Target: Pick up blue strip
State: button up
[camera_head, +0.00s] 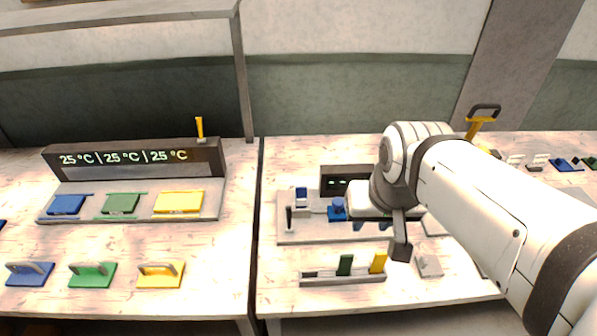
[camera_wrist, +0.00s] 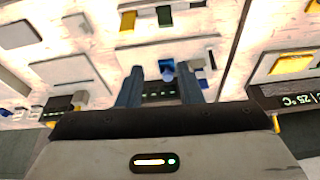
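No loose blue strip shows clearly. A blue piece (camera_head: 301,193) sits upright on a small white block at the left of the grey device plate (camera_head: 318,237); whether it is the strip I cannot tell. My gripper (camera_head: 372,225) is over the right part of the plate. In the wrist view its blue fingers (camera_wrist: 160,68) are apart with nothing held.
A dark display box (camera_head: 342,180) stands behind the plate. A small grey block (camera_head: 429,266) lies right of the rack. The left table holds a temperature display (camera_head: 135,158), coloured plates and handled dies (camera_head: 92,274). A gap separates the tables.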

jog(key=w+a+f+m+g+y+b, duration=0.2)
jog(key=w+a+m, duration=0.1)
jog(key=w+m, duration=0.65)
jog(key=m+g+y+b, duration=0.1)
jog(key=m+y, duration=0.1)
jog(key=m, duration=0.6)
send_near(301, 191)
notch_tip(301, 191, down, 3)
jog(key=x, duration=0.2)
jog(key=p+x, duration=0.1)
jog(key=x, duration=0.4)
jog(key=shift+w+a+f, duration=0.15)
jog(key=shift+w+a, duration=0.1)
jog(key=shift+a, duration=0.25)
jog(key=shift+c, duration=0.4)
grip_shut()
